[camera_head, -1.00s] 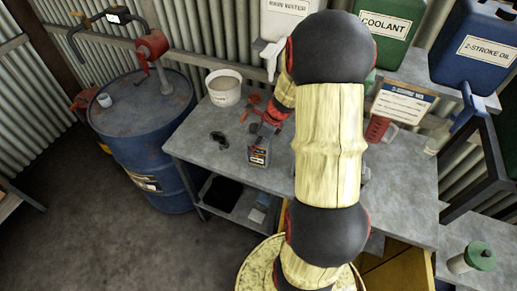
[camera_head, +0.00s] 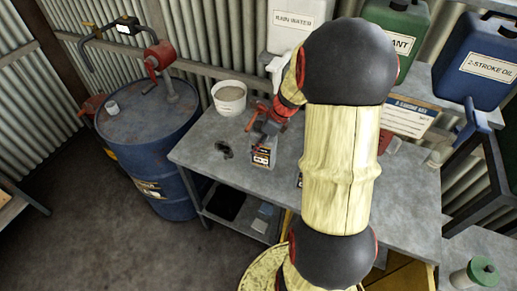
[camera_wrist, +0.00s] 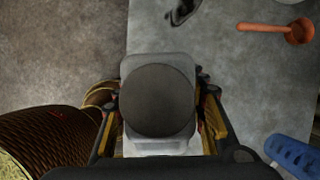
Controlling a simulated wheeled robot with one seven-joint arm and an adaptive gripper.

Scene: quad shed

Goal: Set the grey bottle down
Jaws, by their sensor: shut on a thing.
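The grey bottle (camera_head: 261,153), with a dark and orange label, is upright at the near left of the grey workbench (camera_head: 207,155). My gripper (camera_head: 268,128) is shut on it from above. In the wrist view the bottle's round dark cap (camera_wrist: 158,100) and pale grey shoulders (camera_wrist: 157,63) sit between the two fingers (camera_wrist: 159,112). The bottle overlaps the bench's edge in that view. I cannot tell whether its base touches the bench top. My arm hides part of the bench.
A dark small item (camera_head: 225,151) lies left of the bottle. A white tub (camera_head: 229,98) stands behind. An orange scoop (camera_wrist: 292,31) and a blue item (camera_wrist: 296,157) show in the wrist view. A blue drum (camera_head: 150,130) stands left of the bench.

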